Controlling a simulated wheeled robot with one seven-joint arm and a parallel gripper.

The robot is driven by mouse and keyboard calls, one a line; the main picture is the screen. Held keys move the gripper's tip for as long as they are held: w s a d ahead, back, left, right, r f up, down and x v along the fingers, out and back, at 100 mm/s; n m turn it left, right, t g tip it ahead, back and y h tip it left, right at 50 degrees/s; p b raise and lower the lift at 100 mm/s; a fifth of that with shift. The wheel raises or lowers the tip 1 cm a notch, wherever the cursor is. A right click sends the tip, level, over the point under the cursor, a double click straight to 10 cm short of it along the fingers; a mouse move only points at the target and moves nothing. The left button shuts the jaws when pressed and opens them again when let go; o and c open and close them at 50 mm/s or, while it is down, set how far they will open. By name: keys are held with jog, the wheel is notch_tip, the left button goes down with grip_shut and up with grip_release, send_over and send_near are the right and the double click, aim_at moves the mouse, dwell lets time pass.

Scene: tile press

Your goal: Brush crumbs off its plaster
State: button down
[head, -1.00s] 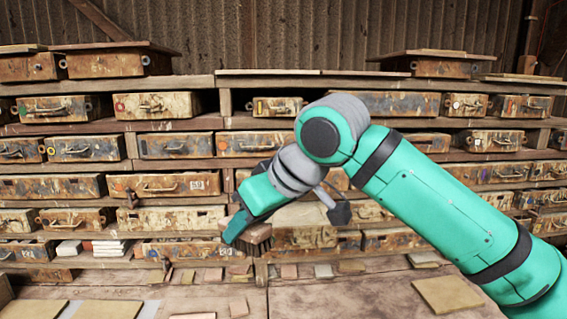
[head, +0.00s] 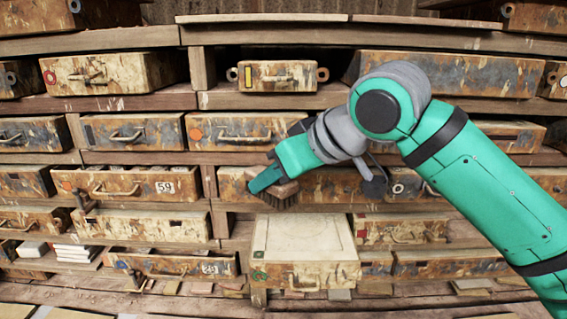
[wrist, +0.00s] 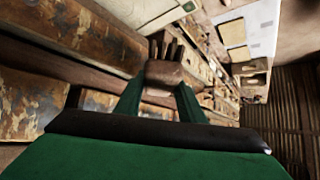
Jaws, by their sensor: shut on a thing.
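The mould drawer (head: 300,276) sticks out of the rack at centre, its pale plaster face (head: 305,236) upward. The plaster shows a faint rectangular outline and a green mark near its front left corner; I cannot make out crumbs. My gripper (head: 272,182) is shut on a wooden-backed brush (head: 284,192) with dark bristles hanging down. The brush is by the plaster's back left edge; I cannot tell whether bristles touch it. In the wrist view, the green fingers of my gripper (wrist: 158,92) clasp the brush's wooden back (wrist: 165,74), bristles pointing away.
Racks of stained mould drawers (head: 250,129) with metal handles fill the view on wooden shelves. White slabs (head: 75,253) are stacked at lower left. Small tiles lie on the ledge below. A drawer (head: 400,228) sits close right of the plaster.

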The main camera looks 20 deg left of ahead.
jog(key=shift+w+d+f, duration=0.1)
jog(key=shift+w+f, duration=0.1)
jog(key=shift+w, duration=0.3)
jog(key=shift+f, duration=0.35)
jog(key=shift+s+f, duration=0.15)
jog(key=shift+f, duration=1.8)
